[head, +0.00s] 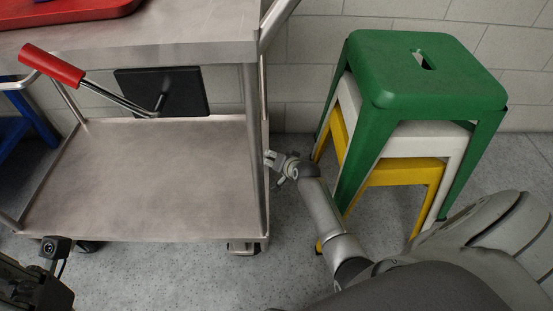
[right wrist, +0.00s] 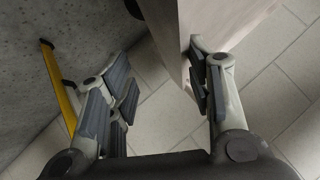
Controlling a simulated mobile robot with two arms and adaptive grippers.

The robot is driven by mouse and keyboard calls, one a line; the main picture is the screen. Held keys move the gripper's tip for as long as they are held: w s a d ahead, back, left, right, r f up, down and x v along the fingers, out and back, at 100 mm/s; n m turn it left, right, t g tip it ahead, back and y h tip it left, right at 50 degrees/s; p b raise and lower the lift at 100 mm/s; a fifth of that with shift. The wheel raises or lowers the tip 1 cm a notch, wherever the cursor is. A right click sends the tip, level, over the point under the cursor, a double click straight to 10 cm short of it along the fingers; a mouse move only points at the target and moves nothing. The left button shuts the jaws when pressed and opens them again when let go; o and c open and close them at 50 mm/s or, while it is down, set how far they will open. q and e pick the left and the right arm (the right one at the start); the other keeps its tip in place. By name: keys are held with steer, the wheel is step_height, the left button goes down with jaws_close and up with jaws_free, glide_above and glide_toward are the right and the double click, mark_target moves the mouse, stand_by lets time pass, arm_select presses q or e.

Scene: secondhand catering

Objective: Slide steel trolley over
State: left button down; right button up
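The steel trolley (head: 150,170) fills the left of the head view, with a brushed top, a lower shelf and upright posts. My right gripper (head: 280,166) is low beside its right post, in the gap before the stools. In the right wrist view my right gripper (right wrist: 163,88) has its fingers spread wide. A pale metal part of the trolley (right wrist: 205,20) runs down behind the right-hand finger; I cannot tell whether they touch. A dark part of my left arm shows at the bottom left of the head view, but no fingers can be made out.
A stack of green, white and yellow stools (head: 425,80) stands right of the trolley. A red-handled tool (head: 52,66) and a black panel (head: 165,92) show above the lower shelf. A red tray (head: 70,12) lies on top. A block wall (head: 310,60) is behind; grey floor is clear in front.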

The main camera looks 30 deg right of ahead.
steer(key=shift+s+f, duration=0.4)
steer(key=shift+f, duration=0.05)
steer(key=r+v, duration=0.1)
steer(key=v, duration=1.1)
steer(key=shift+w, duration=0.35)
